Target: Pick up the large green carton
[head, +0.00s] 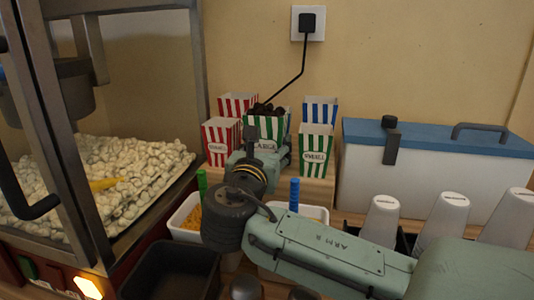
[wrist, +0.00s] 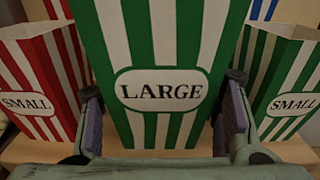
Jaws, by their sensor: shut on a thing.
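The large green carton is green-and-white striped with a "LARGE" label (wrist: 160,45). It fills the middle of the wrist view and stands upright. In the head view the large green carton (head: 277,127) is at the centre of the carton group, its lower part hidden by my arm. My gripper (wrist: 163,128) has one finger at each side of the carton, low on it, and is shut on it. In the head view my gripper (head: 262,158) reaches the carton from the front. I cannot tell whether the carton's base touches the wooden stand.
A small red carton (head: 221,142) is close on the left, a small green carton (head: 315,150) close on the right. Another red carton (head: 238,104) and a blue one (head: 320,110) stand behind. A popcorn machine (head: 105,165) is left; a blue-lidded cooler (head: 440,165) and white cups are right.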

